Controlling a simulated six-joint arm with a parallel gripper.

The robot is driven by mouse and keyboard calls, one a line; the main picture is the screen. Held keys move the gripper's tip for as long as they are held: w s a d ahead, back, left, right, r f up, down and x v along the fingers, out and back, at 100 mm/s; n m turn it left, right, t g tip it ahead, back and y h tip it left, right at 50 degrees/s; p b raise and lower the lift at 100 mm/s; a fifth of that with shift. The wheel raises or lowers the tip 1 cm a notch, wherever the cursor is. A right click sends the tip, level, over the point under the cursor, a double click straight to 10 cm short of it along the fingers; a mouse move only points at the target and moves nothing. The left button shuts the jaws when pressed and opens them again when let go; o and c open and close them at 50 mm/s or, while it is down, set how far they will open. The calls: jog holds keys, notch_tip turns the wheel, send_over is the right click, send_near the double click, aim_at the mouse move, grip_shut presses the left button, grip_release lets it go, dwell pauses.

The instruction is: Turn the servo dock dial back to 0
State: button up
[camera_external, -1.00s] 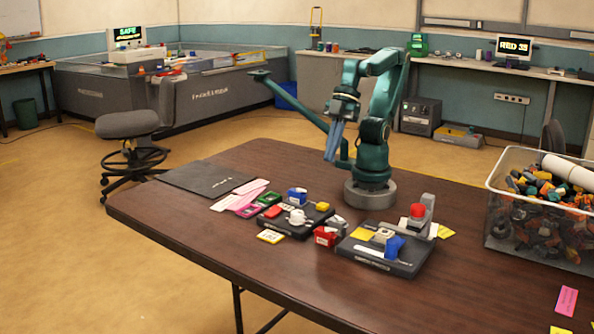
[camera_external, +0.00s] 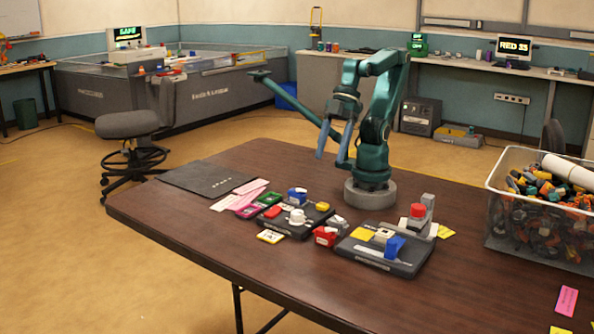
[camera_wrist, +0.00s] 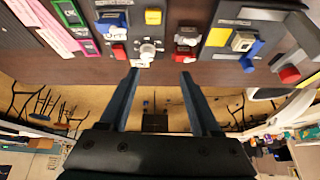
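A white round dial (camera_external: 297,216) sits on a dark board (camera_external: 298,232) on the table; I take it to be the servo dock dial. Its pointer mark is too small to read. The dial also shows in the wrist view (camera_wrist: 147,52), at the top, just above my left finger's tip. My gripper (camera_external: 332,158) is open and empty, raised above and behind the boards. In the wrist view its two fingers (camera_wrist: 159,74) are spread apart, with nothing between them.
Blue (camera_external: 297,195), red and yellow parts crowd the dial's board. A second board (camera_external: 375,262) with a blue lever and a red button (camera_external: 417,210) stands to the right. A clear bin (camera_external: 540,235) of parts is at the far right.

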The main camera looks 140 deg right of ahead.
jog(key=m, duration=0.2)
jog(key=m+g, duration=0.5)
jog(key=m, duration=1.9)
send_over(297, 212)
notch_tip(297, 212, down, 7)
jog(key=shift+w+r, duration=0.1)
jog(key=shift+f+g, duration=0.3)
jog(key=shift+f, duration=2.5)
grip_shut()
